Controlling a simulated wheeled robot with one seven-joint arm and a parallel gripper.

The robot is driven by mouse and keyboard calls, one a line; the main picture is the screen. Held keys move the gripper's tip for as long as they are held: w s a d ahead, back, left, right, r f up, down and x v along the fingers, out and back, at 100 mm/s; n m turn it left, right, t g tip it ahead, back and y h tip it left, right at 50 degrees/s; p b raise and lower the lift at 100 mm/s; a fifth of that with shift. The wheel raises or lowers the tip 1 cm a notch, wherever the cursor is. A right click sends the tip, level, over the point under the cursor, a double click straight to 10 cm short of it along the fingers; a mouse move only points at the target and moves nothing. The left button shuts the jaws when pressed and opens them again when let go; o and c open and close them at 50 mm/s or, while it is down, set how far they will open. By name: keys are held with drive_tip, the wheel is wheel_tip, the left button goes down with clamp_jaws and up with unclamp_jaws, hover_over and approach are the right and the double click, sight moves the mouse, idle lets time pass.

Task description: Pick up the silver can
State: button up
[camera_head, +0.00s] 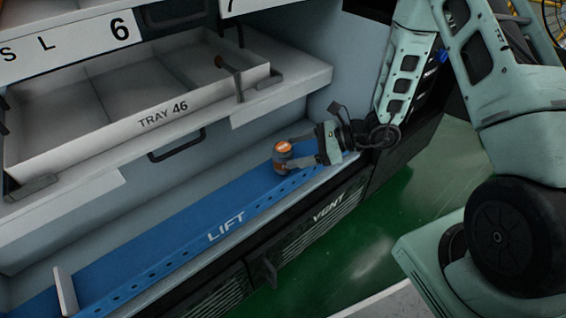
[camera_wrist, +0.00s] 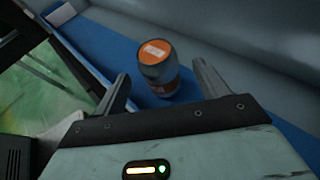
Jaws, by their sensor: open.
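The can (camera_head: 282,158) stands upright at the right end of the blue lift surface. It is silver-grey with an orange top. In the wrist view the can (camera_wrist: 159,68) shows its orange-and-white top and an orange patch low on its side. My gripper (camera_head: 297,150) is at the can, reaching in from the right. In the wrist view my gripper (camera_wrist: 160,80) is open, with one finger to the left of the can and the other to the right.
The blue lift surface (camera_head: 150,232) is clear to the left, with a white upright divider (camera_head: 65,291) near its far left end. Tray 46 (camera_head: 90,100) and its shelf overhang behind. A grey wall (camera_wrist: 260,45) runs behind the can. The green floor (camera_head: 370,220) lies in front.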

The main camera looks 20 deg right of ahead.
sight(276, 154)
drive_tip(key=shift+b+x, duration=1.3)
drive_tip(key=shift+x, duration=1.65)
drive_tip(key=shift+a+r, duration=0.1)
drive_tip(key=shift+r, duration=0.15)
drive_tip(key=c, duration=1.2)
